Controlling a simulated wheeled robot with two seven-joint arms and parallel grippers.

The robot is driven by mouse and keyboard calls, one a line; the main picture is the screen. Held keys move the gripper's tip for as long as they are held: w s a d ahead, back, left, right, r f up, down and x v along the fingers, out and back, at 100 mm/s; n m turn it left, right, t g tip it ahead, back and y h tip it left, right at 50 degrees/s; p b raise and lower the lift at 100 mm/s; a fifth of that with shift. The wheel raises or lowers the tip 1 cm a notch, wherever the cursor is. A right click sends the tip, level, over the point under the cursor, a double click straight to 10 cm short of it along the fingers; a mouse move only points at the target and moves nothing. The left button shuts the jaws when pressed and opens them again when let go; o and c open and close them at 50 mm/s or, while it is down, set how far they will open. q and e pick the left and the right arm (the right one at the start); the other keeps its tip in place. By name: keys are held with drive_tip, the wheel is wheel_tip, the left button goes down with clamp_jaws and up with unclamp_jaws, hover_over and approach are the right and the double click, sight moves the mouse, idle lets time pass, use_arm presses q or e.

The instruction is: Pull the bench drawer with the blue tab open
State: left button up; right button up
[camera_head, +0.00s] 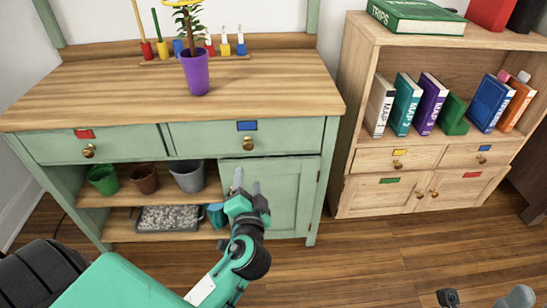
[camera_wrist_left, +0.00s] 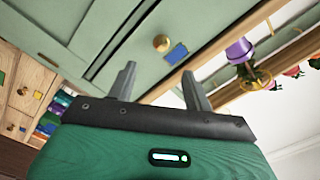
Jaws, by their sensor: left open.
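The green bench (camera_head: 67,178) has two drawers under its wooden top. The right drawer (camera_head: 290,136) carries a blue tab (camera_head: 247,126) and a round brass knob (camera_head: 248,144); its front looks flush with the bench, so it is shut. My left gripper (camera_head: 247,176) is open and empty, below the knob and in front of the cupboard door. In the left wrist view, the knob (camera_wrist_left: 162,43) and blue tab (camera_wrist_left: 176,54) lie beyond the open fingers (camera_wrist_left: 158,76), apart from them.
The left drawer has a red tab (camera_head: 84,133). A purple pot (camera_head: 195,72) with a plant stands on the bench top. Pots and a gravel tray (camera_head: 168,217) fill the shelves below.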

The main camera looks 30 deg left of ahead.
sight(249, 148)
use_arm(q)
drive_tip(key=b+x, duration=0.1)
drive_tip(key=x, duration=1.2)
drive_tip(key=shift+w+a+r+b, duration=0.15)
drive_tip(key=shift+w+a+b, duration=0.1)
drive_tip(key=shift+b, duration=0.15)
drive_tip(key=shift+c, duration=0.4)
clamp_jaws()
